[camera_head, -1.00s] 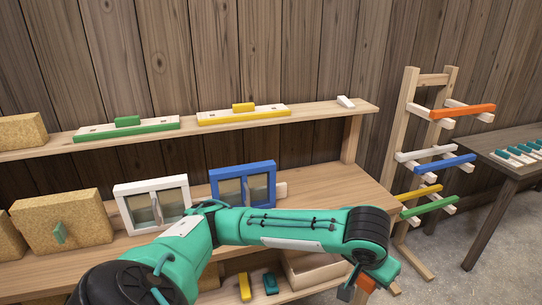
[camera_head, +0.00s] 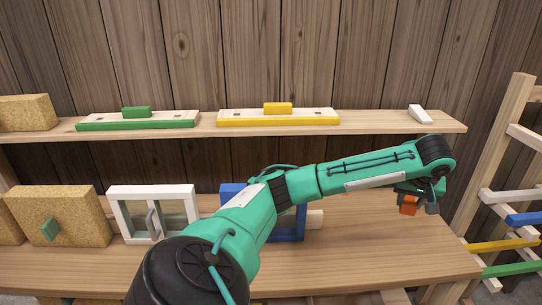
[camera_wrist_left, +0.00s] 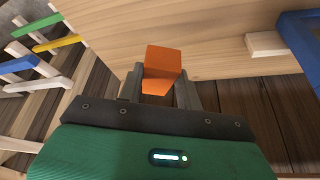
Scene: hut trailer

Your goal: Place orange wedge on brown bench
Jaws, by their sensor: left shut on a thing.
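My left gripper (camera_head: 414,207) is shut on the orange wedge (camera_head: 407,205) above the right part of the wooden bench (camera_head: 365,255). The left wrist view shows the orange wedge (camera_wrist_left: 163,70) between the fingers of my left gripper (camera_wrist_left: 160,92), with the bench top (camera_wrist_left: 215,50) beyond it. The wedge appears clear of the bench top, but the exact gap cannot be told. The bench is light brown with a bare stretch at the right. My right gripper is not in view.
A blue-framed window block (camera_head: 231,190), partly behind my left arm, and a white-framed one (camera_head: 152,213) stand on the bench. A cork-coloured block (camera_head: 55,215) is at left. The upper shelf (camera_head: 385,126) holds a white wedge (camera_head: 420,114). A rack (camera_head: 497,165) stands at right.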

